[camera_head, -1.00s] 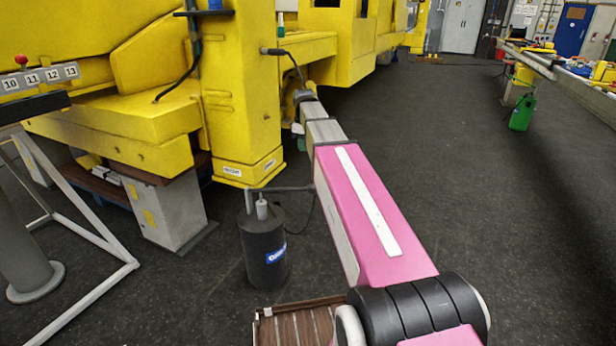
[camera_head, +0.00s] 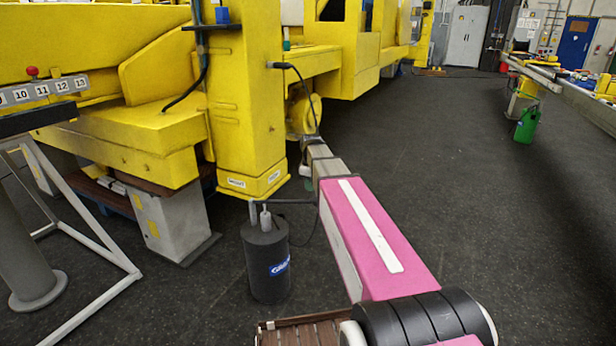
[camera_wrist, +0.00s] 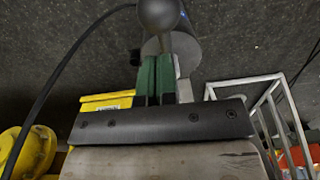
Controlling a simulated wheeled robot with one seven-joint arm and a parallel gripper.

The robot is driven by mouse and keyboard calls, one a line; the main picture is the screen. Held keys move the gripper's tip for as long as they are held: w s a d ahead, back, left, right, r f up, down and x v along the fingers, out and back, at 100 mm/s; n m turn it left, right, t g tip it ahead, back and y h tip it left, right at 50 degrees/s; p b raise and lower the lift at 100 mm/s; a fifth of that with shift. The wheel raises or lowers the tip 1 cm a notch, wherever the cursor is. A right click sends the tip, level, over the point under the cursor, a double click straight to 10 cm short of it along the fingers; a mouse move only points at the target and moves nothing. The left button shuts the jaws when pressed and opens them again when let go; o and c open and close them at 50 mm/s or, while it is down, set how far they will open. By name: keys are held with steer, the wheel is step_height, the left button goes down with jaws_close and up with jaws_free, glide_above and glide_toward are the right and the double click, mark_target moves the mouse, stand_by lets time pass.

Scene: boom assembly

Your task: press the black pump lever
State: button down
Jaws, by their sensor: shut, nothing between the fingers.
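The pump is a dark upright cylinder (camera_head: 266,262) with a blue label, standing on the floor left of my pink arm. Its black lever (camera_head: 292,201) runs level from the pump's top to the right, and its far end is hidden by my arm. In the wrist view a dark round knob (camera_wrist: 160,13), which looks like the lever's end, is at the top, just beyond my gripper (camera_wrist: 158,65). The green fingers are shut and empty, pointing toward the knob. I cannot tell whether they touch it. In the head view the gripper is mostly hidden behind my arm.
A yellow machine (camera_head: 240,110) stands close behind the pump. A black hose or cable (camera_wrist: 60,80) curves left of the gripper in the wrist view. A light metal frame (camera_head: 100,240) is at the left. The dark floor (camera_head: 450,200) to the right is open.

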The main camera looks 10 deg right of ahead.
steer(key=shift+s+d+f, duration=0.45)
steer(key=shift+s+f, duration=0.05)
steer(key=shift+f, duration=0.3)
steer(key=shift+f, duration=0.1)
step_height(320, 180, down, 11)
steer(key=s+d+t+y, duration=0.1)
steer(key=s+d+y, duration=0.1)
steer(key=shift+d, duration=0.3)
steer(key=shift+t, duration=0.4)
steer(key=r, duration=0.1)
steer(key=w+r, duration=0.1)
steer(key=r, duration=0.1)
steer(key=a+r, duration=0.1)
steer(key=r, duration=0.1)
steer(key=shift+w+r, duration=0.25)
steer(key=v, duration=0.9)
steer(key=shift+s+d+r, duration=0.2)
steer(key=shift+d, duration=0.1)
